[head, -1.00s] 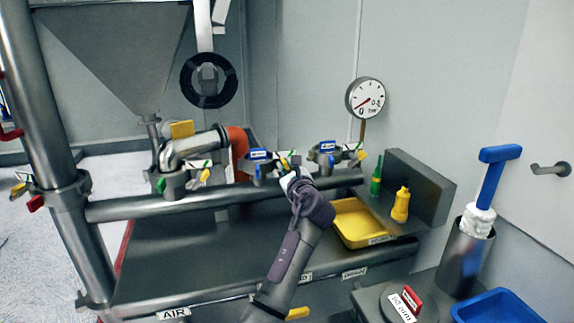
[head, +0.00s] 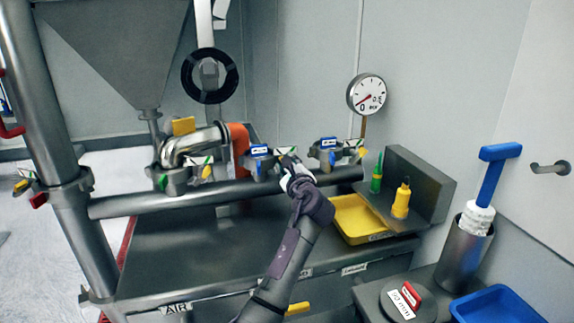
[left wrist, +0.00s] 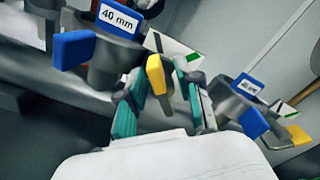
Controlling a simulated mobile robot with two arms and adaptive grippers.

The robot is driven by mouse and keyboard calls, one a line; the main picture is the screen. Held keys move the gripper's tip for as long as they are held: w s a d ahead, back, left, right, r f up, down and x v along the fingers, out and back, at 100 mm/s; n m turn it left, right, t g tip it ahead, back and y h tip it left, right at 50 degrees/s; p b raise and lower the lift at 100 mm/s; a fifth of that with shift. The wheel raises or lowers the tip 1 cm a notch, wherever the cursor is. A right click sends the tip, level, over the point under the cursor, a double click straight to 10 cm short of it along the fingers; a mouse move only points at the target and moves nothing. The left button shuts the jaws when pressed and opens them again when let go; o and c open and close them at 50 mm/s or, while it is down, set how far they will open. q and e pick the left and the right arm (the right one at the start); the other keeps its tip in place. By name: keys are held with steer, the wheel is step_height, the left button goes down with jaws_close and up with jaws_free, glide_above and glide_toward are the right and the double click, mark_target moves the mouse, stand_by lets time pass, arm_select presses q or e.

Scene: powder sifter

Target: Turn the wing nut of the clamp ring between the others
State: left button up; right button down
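Three clamp rings sit along the horizontal pipe. The middle clamp ring (head: 258,168) has a blue-framed label and a blue lever; in the left wrist view its label (left wrist: 118,18) reads "40 mm". Its yellow wing nut (left wrist: 156,76) stands between the teal fingertips of my left gripper (left wrist: 160,80), with narrow gaps showing at both sides. In the head view my left gripper (head: 290,168) covers this nut. The left clamp ring (head: 175,178) has a green lever and a yellow nut; the right clamp ring (head: 326,155) has a blue lever and a yellow nut. My right gripper is not visible.
A yellow tray (head: 358,236) lies right of my arm. A green bottle (head: 377,178) and a yellow bottle (head: 401,200) stand beside it. A pressure gauge (head: 367,94) stands behind. The horizontal pipe (head: 140,206) runs just beneath the clamps.

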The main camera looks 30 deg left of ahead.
arm_select(q)
steer(key=v, duration=1.2)
stand_by(0.3)
